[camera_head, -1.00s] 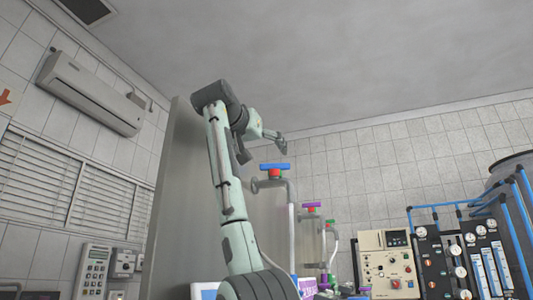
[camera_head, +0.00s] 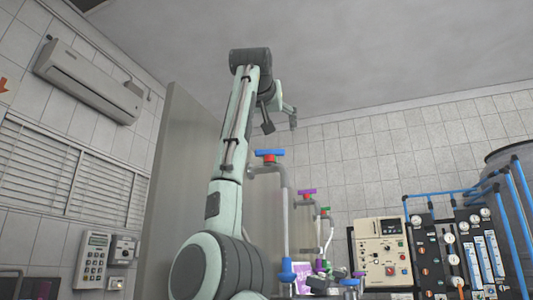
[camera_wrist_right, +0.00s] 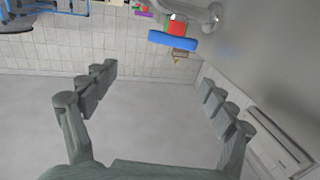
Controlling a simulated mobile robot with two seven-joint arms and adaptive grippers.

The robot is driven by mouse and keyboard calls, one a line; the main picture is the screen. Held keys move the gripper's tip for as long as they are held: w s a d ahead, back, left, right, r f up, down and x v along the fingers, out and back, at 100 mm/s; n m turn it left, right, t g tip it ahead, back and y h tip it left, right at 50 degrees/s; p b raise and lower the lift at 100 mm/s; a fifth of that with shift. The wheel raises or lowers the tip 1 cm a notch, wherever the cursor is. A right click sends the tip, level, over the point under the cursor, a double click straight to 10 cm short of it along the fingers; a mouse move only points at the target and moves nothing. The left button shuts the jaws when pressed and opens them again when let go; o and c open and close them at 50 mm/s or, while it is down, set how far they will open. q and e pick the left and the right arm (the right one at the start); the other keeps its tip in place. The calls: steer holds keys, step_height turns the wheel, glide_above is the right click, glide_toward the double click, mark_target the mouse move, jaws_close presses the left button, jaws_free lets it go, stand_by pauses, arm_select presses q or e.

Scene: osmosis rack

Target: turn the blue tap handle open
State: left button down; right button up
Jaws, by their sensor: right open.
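The blue tap handle (camera_head: 269,152) is a short level bar on a red hub (camera_head: 269,159), at the top of a grey pipe. In the right wrist view the same blue handle (camera_wrist_right: 172,41) shows beyond the fingers near the top, and that picture is upside down. My right gripper (camera_head: 291,117) is raised above and to the right of the handle in the head view, and apart from it. In the wrist view its fingers (camera_wrist_right: 158,78) are spread wide with nothing between them. My left gripper is not in view.
A purple-handled tap (camera_head: 307,191) and a green-handled tap (camera_head: 325,209) stand to the right, lower in the picture. A beige control box (camera_head: 383,250) and a gauge panel (camera_head: 475,260) stand farther right. A tall grey panel (camera_head: 180,150) rises behind my arm at left.

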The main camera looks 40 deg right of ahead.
mark_target(269, 150)
steer(key=shift+n+t+y, duration=0.6)
steer(key=x, duration=0.3)
steer(key=f+p+x, duration=0.1)
steer(key=x, duration=0.5)
steer(key=shift+w+a+f+p, duration=0.2)
steer(key=shift+w+f+p, duration=0.1)
steer(key=shift+f, duration=0.1)
steer(key=shift+w+d, duration=0.2)
steer(key=shift+d, duration=0.05)
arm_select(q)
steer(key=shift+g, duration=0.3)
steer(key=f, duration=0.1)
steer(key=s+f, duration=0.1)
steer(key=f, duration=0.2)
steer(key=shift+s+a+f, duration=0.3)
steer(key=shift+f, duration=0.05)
arm_select(e)
steer(key=shift+c, duration=0.2)
